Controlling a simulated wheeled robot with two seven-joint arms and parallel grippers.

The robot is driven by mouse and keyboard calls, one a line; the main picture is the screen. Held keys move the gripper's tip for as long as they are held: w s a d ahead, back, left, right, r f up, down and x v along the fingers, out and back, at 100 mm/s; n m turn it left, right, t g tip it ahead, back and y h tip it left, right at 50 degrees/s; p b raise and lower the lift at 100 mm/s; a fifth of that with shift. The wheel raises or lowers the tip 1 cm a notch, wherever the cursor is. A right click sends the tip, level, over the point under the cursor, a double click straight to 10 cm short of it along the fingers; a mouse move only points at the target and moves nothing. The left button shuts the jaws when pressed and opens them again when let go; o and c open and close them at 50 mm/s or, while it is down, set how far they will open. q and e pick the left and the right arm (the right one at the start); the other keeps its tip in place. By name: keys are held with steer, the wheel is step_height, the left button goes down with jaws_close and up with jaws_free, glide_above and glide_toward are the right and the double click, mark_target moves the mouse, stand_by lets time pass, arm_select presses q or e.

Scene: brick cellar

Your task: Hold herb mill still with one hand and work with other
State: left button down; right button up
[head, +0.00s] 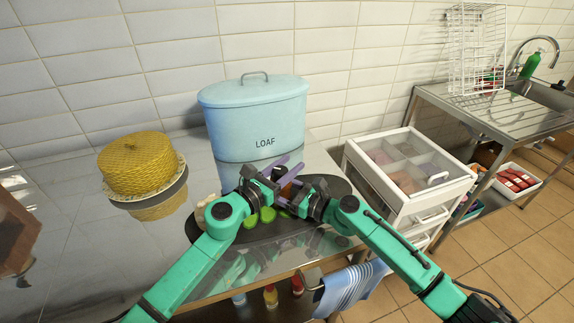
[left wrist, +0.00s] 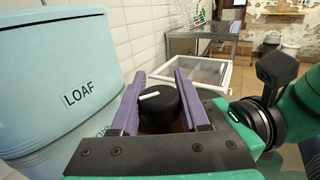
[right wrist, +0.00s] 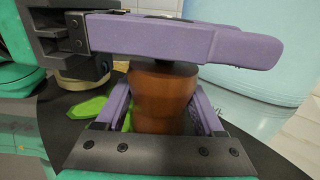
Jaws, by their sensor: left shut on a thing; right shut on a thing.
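The herb mill stands upright near the front of the steel table, with a brown body (right wrist: 163,100) and a black top knob (left wrist: 160,112) bearing a white mark. In the head view it is mostly hidden between my grippers. My left gripper (head: 284,172) is shut on the black knob, its purple fingers on either side in the left wrist view. My right gripper (right wrist: 163,112) is shut on the brown body, lower down. One left finger crosses above the body in the right wrist view.
A dark oval board (head: 205,228) lies below, with green pieces (head: 267,215) on it. A blue LOAF bin (head: 250,115) stands behind. A yellow covered dish (head: 141,165) is at left. A white drawer unit (head: 400,165) is at right. The table's front left is clear.

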arm_select(q)
steer(key=shift+s, duration=0.1)
steer(key=shift+c, duration=1.9)
jaws_free()
steer(key=v, duration=1.2)
steer(key=shift+a, duration=0.1)
